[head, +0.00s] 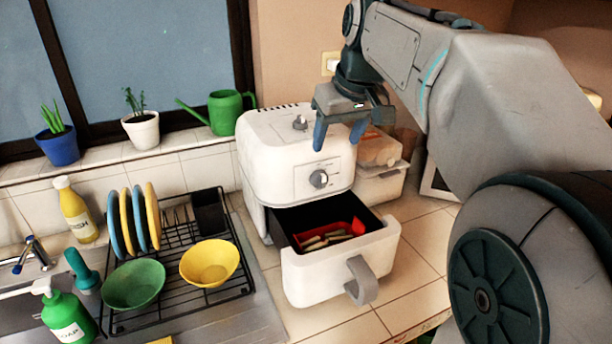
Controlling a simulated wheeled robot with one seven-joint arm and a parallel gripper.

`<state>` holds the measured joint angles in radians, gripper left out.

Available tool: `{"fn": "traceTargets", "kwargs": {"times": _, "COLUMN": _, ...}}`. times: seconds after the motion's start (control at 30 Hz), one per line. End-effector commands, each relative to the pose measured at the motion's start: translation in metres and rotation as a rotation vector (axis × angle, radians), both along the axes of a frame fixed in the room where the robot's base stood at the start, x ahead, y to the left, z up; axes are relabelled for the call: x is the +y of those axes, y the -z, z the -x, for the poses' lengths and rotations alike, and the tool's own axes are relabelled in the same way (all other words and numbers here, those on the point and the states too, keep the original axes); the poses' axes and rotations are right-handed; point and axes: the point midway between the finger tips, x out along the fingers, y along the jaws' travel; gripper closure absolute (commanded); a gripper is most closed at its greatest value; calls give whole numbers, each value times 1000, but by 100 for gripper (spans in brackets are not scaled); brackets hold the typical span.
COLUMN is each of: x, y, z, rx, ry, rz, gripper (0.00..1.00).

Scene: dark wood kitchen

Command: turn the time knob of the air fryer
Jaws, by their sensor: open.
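The white air fryer (275,147) stands on the tiled counter in the head view. It has one grey knob on its front panel (319,179) and another small grey knob on its top (300,123). I cannot read which of them is the time knob. Its drawer (335,268) is pulled out, with a red tray (340,233) holding pale pieces inside. My gripper (337,132) is open and empty, pointing down in front of the fryer's upper right, above the front knob. I cannot tell whether its fingers touch the fryer.
A dish rack (190,303) with plates, a green bowl (134,285) and a yellow bowl (209,263) stands left of the fryer. A lidded container (382,185) is behind it at right. The open drawer and its handle (361,281) jut forward below my gripper.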

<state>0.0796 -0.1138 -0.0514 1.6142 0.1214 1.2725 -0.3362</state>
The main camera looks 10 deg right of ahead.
Motion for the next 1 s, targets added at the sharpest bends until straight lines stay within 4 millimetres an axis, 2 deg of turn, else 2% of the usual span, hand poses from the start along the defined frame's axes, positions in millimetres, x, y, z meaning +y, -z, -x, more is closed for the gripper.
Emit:
{"fn": "traceTargets", "kwargs": {"times": 0.13, "x": -1, "y": 3, "z": -6, "rx": -1, "ry": -7, "rz": 1, "gripper": 41}}
{"fn": "traceTargets", "kwargs": {"times": 0.23, "x": 0, "y": 13, "z": -10, "rx": 0, "ry": -7, "rz": 1, "gripper": 41}}
{"fn": "traceTargets", "kwargs": {"times": 0.7, "x": 7, "y": 100, "z": -45, "rx": 0, "ry": -6, "rz": 0, "gripper": 41}}
{"fn": "traceTargets", "kwargs": {"times": 0.83, "x": 8, "y": 115, "z": -52, "rx": -1, "ry": -6, "rz": 0, "gripper": 41}}
{"fn": "traceTargets", "kwargs": {"times": 1.0, "x": 9, "y": 125, "z": -55, "rx": -3, "ry": -6, "rz": 1, "gripper": 41}}
